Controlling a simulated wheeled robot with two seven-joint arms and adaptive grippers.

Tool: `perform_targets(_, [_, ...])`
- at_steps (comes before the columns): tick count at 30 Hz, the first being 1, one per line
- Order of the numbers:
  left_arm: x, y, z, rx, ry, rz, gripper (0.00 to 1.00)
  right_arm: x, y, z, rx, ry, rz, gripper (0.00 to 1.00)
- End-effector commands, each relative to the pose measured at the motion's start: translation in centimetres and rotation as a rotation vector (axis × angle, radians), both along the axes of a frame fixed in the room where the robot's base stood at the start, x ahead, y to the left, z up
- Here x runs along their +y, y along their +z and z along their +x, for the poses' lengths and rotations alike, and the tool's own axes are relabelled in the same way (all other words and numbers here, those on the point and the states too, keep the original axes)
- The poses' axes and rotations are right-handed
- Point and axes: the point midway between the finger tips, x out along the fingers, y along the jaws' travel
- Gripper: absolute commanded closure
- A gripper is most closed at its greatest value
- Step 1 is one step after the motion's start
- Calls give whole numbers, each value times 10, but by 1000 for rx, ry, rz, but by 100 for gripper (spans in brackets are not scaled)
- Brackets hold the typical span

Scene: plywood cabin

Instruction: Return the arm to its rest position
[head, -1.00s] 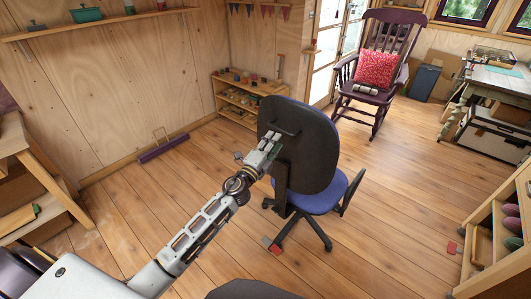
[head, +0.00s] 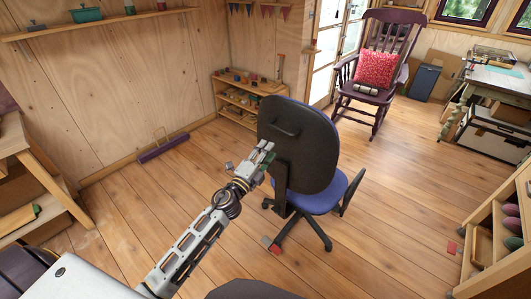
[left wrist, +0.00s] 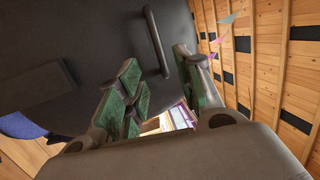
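My left gripper (head: 265,152) is at the end of my extended left arm, in front of the lower left of the black office chair back (head: 297,145). In the left wrist view my left gripper (left wrist: 157,65) has its green-padded fingers spread apart with nothing between them. The chair's loop handle (head: 285,129) is above the fingers in the head view. In the left wrist view the handle (left wrist: 158,42) lies beyond the fingers. I cannot tell whether the fingertips touch the chair back. My right gripper is not in view.
The chair's blue seat (head: 318,197) and wheeled base stand right of my arm. A low shelf (head: 240,101) and a purple rocking chair (head: 378,65) are farther back. A wooden rack (head: 497,240) is at the right. The floor left of my arm is mostly clear.

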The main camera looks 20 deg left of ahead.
Motion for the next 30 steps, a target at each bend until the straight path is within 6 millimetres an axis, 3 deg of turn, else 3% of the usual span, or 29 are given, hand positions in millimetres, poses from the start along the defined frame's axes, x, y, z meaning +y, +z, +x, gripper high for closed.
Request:
perform_targets(13, [1, 0, 0, 3, 0, -14, 65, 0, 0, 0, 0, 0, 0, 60])
perform_targets(20, [7, -8, 3, 42, 8, -125, 65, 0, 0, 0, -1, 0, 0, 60])
perform_targets(23, [14, -30, 6, 93, 18, -191, 65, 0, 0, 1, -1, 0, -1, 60])
perform_targets(30, [40, -122, 12, 276, 73, -360, 65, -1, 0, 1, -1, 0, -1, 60])
